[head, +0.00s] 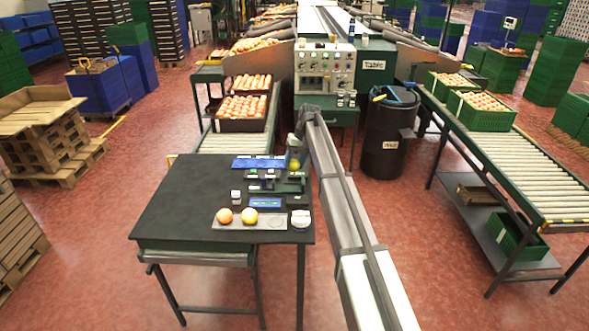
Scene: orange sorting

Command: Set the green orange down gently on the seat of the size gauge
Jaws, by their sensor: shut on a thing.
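The green orange (294,165) looks yellowish green and sits at the tip of my gripper (294,157), which is shut on it. My gripper comes down from above, at the back right of the dark table. A dark green device, which looks like the size gauge (291,186), stands on the table just below and in front of the fruit. Its seat is too small to make out. I cannot tell whether the orange touches the gauge or hangs above it.
On the dark table (185,200), an orange (224,216) and a yellower one (249,217) lie on a grey tray (264,223). A white round dish (300,217), a small white block (236,195) and blue pads (245,162) are nearby. The table's left side is clear.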

